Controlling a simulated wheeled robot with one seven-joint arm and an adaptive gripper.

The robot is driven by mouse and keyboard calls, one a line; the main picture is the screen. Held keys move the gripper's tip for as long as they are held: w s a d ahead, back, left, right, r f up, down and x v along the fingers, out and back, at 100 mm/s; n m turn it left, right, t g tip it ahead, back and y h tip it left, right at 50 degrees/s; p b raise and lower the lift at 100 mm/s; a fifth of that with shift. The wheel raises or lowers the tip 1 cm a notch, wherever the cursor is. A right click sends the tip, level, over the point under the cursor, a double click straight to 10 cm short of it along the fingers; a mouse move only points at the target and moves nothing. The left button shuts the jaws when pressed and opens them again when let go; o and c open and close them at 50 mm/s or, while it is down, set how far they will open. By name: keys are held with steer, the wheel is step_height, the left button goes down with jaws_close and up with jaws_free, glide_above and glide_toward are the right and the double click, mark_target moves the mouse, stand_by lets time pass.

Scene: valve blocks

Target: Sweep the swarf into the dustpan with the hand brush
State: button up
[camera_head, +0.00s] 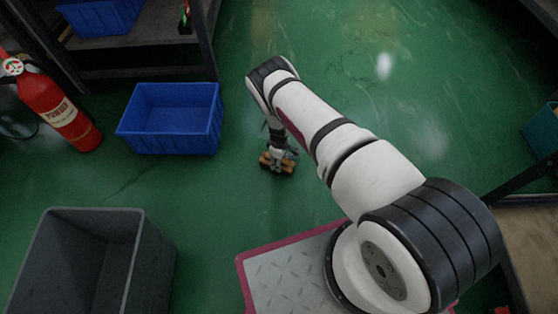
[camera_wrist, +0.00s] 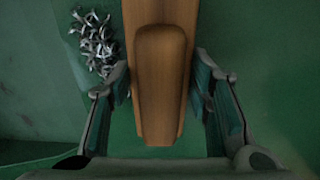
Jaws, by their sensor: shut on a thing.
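The hand brush (camera_wrist: 160,60) has a brown wooden body and handle, seen from above in the wrist view. My gripper (camera_wrist: 160,88) has its two fingers on either side of the handle and is shut on it. The brush's bristles are hidden beneath it. A pile of silvery curled swarf (camera_wrist: 97,42) lies on the green floor just left of the brush. In the head view my gripper (camera_head: 278,160) is low over the floor, with the brown brush (camera_head: 266,162) showing under it. I cannot make out the dustpan for certain; a green edge (camera_wrist: 35,160) shows at lower left in the wrist view.
A blue bin (camera_head: 170,145) stands on the floor left of my gripper. A grey bin (camera_head: 150,260) stands at the lower left. A red fire extinguisher (camera_head: 60,112) and a shelf (camera_head: 140,70) are at the far left.

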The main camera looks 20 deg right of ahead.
steer(key=shift+w+d, duration=0.8)
steer(key=shift+w, duration=0.05)
steer(key=shift+w+d+r, duration=0.1)
steer(key=shift+w, duration=0.05)
steer(key=shift+r, duration=0.2)
stand_by(0.7)
stand_by(0.4)
steer(key=shift+w+d, duration=1.35)
steer(key=shift+w, duration=0.15)
steer(key=shift+w+d, duration=1.3)
steer(key=shift+w, duration=0.2)
steer(key=shift+r, duration=0.1)
